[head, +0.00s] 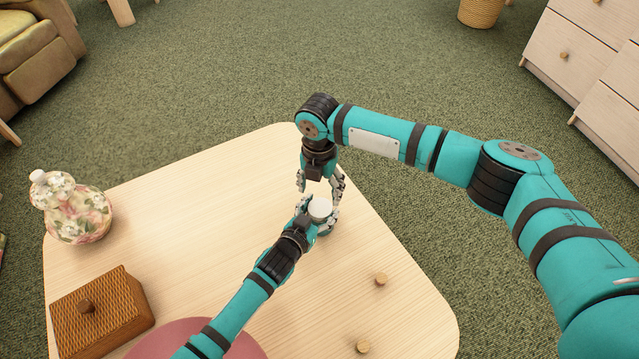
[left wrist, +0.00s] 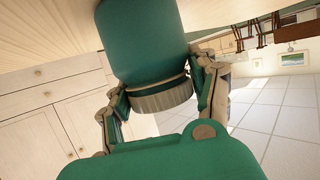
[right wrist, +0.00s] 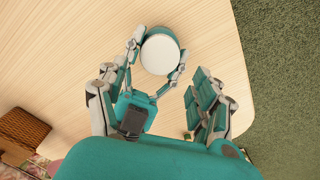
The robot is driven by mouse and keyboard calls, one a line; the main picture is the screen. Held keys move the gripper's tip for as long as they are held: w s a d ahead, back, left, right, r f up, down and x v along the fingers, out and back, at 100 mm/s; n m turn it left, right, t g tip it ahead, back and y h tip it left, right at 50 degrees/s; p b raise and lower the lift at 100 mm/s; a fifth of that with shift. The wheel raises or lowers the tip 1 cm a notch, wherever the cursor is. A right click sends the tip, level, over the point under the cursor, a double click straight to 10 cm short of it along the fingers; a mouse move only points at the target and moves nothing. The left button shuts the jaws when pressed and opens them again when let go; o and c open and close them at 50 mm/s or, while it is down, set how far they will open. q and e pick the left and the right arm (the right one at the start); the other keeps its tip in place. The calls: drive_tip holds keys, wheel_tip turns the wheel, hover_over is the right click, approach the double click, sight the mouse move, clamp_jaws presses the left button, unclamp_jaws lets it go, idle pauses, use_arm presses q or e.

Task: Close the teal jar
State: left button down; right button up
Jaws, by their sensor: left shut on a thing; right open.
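The teal jar (left wrist: 145,40) stands on the wooden table, its body clearest in the left wrist view. A cream ribbed lid (left wrist: 165,99) sits on its mouth; its pale round top shows in the head view (head: 320,207) and right wrist view (right wrist: 160,54). A narrow dark band shows between body and lid; I cannot tell how tight the lid is. My left gripper (head: 317,217) is shut on the jar, fingers on either side. My right gripper (head: 319,188) is open, pointing down just above the lid; its fingers look empty (right wrist: 157,92).
A floral lidded jar (head: 78,214) and a woven box (head: 103,318) stand at the table's left. A mauve round mat (head: 235,342) lies at the front under my left arm. Two small wooden knobs (head: 380,279) (head: 362,346) are at the right. The table's back is clear.

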sight(320, 208)
use_arm(q)
drive_tip(key=shift+s+f, duration=0.1)
use_arm(e)
drive_tip(key=n, duration=0.5)
drive_tip(key=shift+r, duration=0.25)
drive_tip(key=n, duration=0.6)
drive_tip(key=shift+r+n, duration=0.3)
drive_tip(key=shift+n, duration=0.1)
drive_tip(key=shift+f, duration=4)
use_arm(q)
drive_tip(key=shift+f, duration=0.1)
use_arm(e)
drive_tip(key=c, duration=1)
drive_tip(key=o, duration=1.2)
drive_tip(key=shift+o, duration=0.2)
